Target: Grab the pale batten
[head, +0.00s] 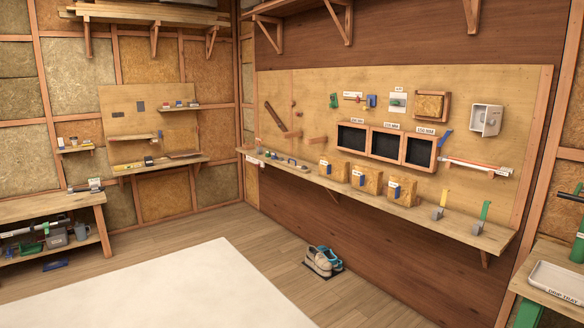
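I cannot tell for sure which piece is the pale batten. Several long pale timber lengths (150,14) lie on the high bracketed shelf at the upper left. A long white-and-red strip (472,165) with a label at its right end is mounted on the plywood wall panel, right of the black-fronted boxes. A dark slanted stick (276,117) is on the same panel at the left. Neither of my grippers is in view, and nothing here is seen held.
A long wall shelf (462,217) bears wooden blocks and tools with yellow and green handles. A workbench (45,207) stands at the left. A tray (557,282) sits on a bench at the lower right. Shoes (323,261) are on the floor. The pale mat (180,290) is clear.

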